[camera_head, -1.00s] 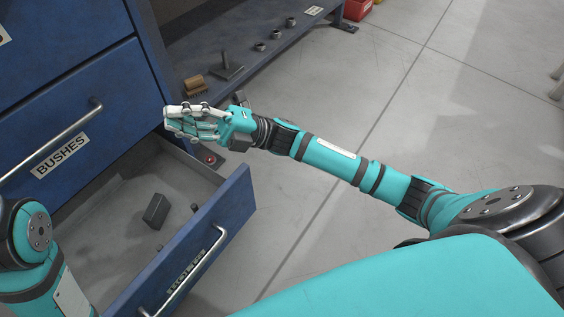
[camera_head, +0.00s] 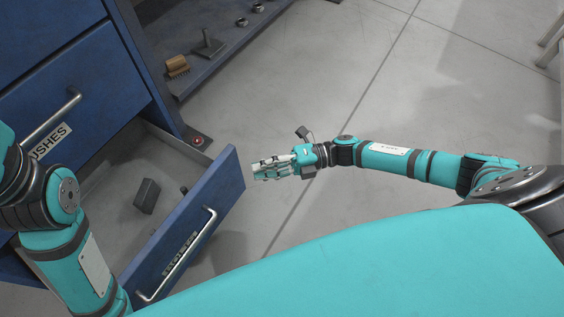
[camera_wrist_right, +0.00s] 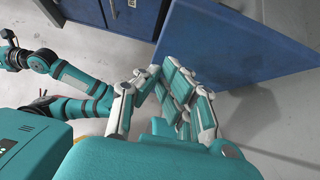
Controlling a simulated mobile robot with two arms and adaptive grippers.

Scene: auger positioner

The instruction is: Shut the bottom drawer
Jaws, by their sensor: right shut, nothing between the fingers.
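The bottom drawer stands pulled out, its blue front (camera_head: 228,192) facing the lower right in the head view. A metal bar handle (camera_head: 190,248) and a label are on that front. Inside lie a dark grey block (camera_head: 147,196) and a smaller dark piece. My right gripper (camera_head: 258,170) is shut and empty, just right of the drawer front's far end. In the right wrist view a blue panel (camera_wrist_right: 235,45) stands beyond the fingers (camera_wrist_right: 165,90); I cannot tell whether they touch it. My left arm is at the left edge, its gripper out of frame.
A low blue shelf (camera_head: 200,75) holds a brown piece (camera_head: 177,66), a grey stand (camera_head: 208,44) and small rings. The grey floor (camera_head: 340,100) at the right is open.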

